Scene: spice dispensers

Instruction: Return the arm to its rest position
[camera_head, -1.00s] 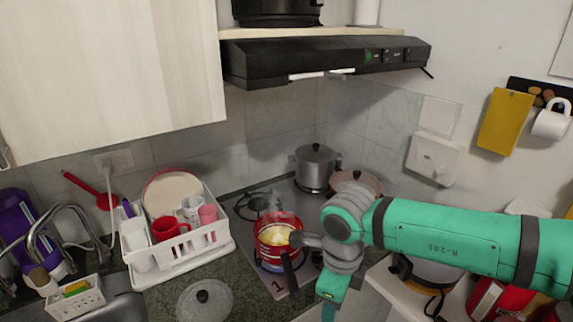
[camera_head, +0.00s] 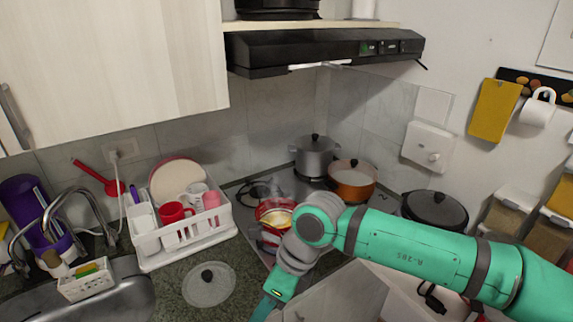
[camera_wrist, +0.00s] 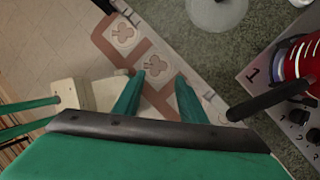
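My green arm (camera_head: 420,245) reaches in from the right in the head view, its elbow bent in front of the stove and its lower part running down out of the bottom edge. My gripper (camera_wrist: 158,84) shows in the wrist view with its two green fingers apart and nothing between them. It points down past the counter edge, above the tiled floor. In the head view the gripper itself is out of sight.
The red pot (camera_head: 270,208) on the stove is partly behind my arm; its dark handle (camera_wrist: 268,100) is close right of the fingers in the wrist view. A glass lid (camera_head: 209,284) lies on the counter. A dish rack (camera_head: 185,245) stands left.

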